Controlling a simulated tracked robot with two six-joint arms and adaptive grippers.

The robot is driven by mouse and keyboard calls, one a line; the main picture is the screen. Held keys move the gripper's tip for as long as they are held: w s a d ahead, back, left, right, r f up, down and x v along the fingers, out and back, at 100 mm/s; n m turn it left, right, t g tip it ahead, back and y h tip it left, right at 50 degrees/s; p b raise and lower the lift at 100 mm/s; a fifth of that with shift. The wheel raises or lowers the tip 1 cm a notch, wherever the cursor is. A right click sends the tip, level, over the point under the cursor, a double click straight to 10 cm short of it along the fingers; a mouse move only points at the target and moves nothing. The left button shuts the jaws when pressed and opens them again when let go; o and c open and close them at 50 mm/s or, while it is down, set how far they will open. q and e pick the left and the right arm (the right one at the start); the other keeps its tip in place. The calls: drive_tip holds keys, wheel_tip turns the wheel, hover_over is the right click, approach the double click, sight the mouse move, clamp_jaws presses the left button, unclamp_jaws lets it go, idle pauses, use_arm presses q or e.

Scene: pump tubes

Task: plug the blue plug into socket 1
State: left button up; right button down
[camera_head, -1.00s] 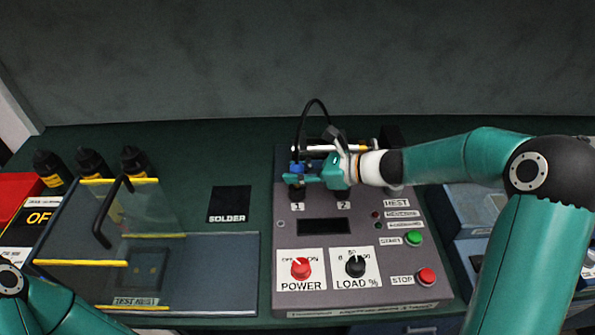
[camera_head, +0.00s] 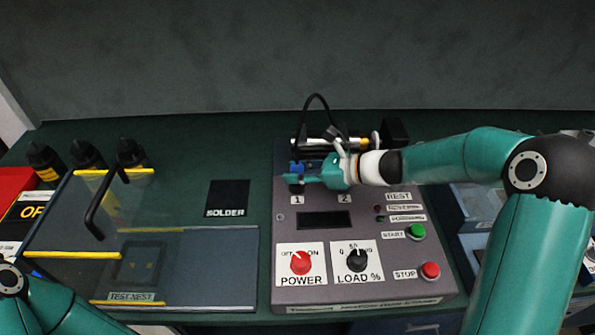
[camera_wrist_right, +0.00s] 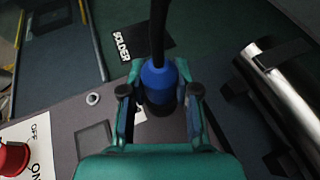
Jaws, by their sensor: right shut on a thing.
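The blue plug (camera_wrist_right: 158,78) with its black cable is between the fingers of my right gripper (camera_wrist_right: 158,100) in the right wrist view. In the head view my right gripper (camera_head: 312,178) is shut on the blue plug (camera_head: 296,168), right over the spot above label 1 on the grey panel (camera_head: 390,282). The plug looks upright, with a dark base under it. Socket 1 is hidden by the plug and gripper, so I cannot tell how deep the plug sits. The "1" label (camera_head: 297,200) shows just in front. Of my left arm only a link shows, at the lower left; its gripper is out of view.
A silver and black cylinder (camera_wrist_right: 290,90) lies behind the gripper. The panel carries a red power knob (camera_head: 301,262), a black load knob (camera_head: 357,260), a green start button (camera_head: 416,231) and a red stop button (camera_head: 430,270). A clear-lidded test nest (camera_head: 140,262) stands to the left.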

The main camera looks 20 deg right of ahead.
drive_tip(key=shift+f, duration=0.3)
drive_tip(key=c, duration=0.8)
unclamp_jaws()
drive_tip(key=shift+o, duration=0.2)
drive_tip(key=v, duration=1.2)
